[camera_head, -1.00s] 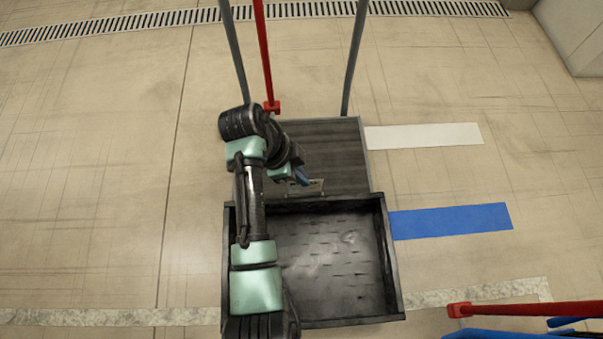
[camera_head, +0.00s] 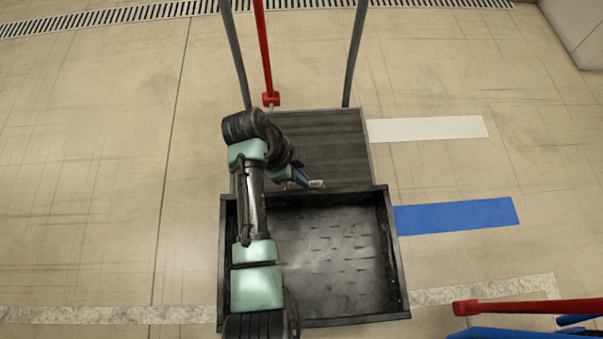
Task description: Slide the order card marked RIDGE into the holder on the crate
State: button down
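A dark open crate (camera_head: 397,240) fills the lower middle of the view, and its inside looks empty. My gripper (camera_head: 303,178), with a blue part at its end, is just beyond the crate's far rim. It is too small and too covered by my arm to tell whether it is open or shut. A small pale piece (camera_head: 317,183) shows right beside the gripper's tip, at the crate's far rim. It may be a card or a holder; no RIDGE marking can be read, and its lower part is hidden by the rim.
A dark flat platform (camera_head: 335,140) with grey posts (camera_head: 355,55) and a red pole (camera_head: 262,50) stands beyond the crate. White (camera_head: 430,128) and blue (camera_head: 455,216) strips lie on the floor at right. Red and blue bars (camera_head: 530,308) are at lower right.

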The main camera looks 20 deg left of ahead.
jog(key=c, duration=1)
grip_release()
jog(key=p+v, duration=0.7)
jog(key=v, duration=0.6)
jog(key=shift+a+f, duration=0.1)
